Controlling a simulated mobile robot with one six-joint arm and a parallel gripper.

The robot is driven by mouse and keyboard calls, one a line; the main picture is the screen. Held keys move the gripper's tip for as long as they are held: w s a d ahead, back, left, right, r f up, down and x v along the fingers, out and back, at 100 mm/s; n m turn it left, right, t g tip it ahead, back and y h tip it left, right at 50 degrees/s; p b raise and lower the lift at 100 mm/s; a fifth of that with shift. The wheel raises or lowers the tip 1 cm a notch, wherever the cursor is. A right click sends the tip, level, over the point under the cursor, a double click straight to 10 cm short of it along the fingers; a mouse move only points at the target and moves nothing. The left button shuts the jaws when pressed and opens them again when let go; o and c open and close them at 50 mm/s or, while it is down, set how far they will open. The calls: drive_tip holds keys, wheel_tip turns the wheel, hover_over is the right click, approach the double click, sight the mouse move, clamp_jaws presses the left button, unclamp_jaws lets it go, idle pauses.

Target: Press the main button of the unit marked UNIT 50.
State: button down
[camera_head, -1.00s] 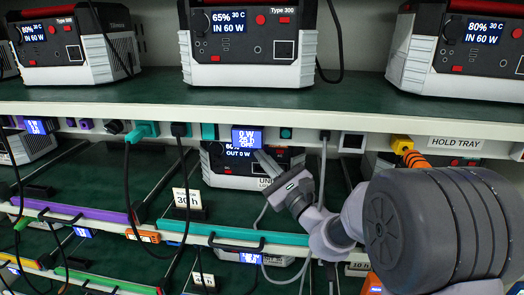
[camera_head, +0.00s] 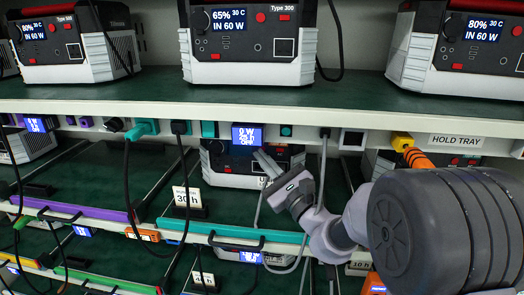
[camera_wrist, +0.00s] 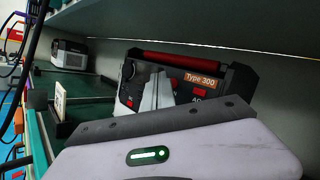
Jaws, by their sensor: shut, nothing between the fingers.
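A black, red and white unit (camera_head: 232,181) stands on the middle shelf, below a small display reading 0 W and OFF. Its front label is mostly covered by my gripper; only a first letter, apparently U, shows. In the wrist view the unit (camera_wrist: 205,98) carries a Type 300 mark, a red bar on top, a round knob at left and a red patch near AC. My gripper (camera_head: 260,156) is shut and empty, its fingertips in front of the unit's face. In the wrist view the fingers (camera_wrist: 158,92) cover the middle of the panel; whether they touch is unclear. The main button cannot be made out.
Three units, including a Type 300 unit (camera_head: 250,45), stand on the upper shelf (camera_head: 150,92). Cables hang around the bay. A teal rail (camera_head: 270,236) runs along the shelf front, with a 30 h card (camera_head: 187,197) at left. A HOLD TRAY label (camera_head: 455,141) is at right.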

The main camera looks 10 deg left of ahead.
drive_tip(key=s+b, duration=0.2)
drive_tip(key=s, duration=0.4)
drive_tip(key=shift+a, duration=0.1)
idle(0.5)
drive_tip(key=s+b, duration=0.1)
drive_tip(key=s, duration=0.7)
drive_tip(key=shift+a, duration=0.15)
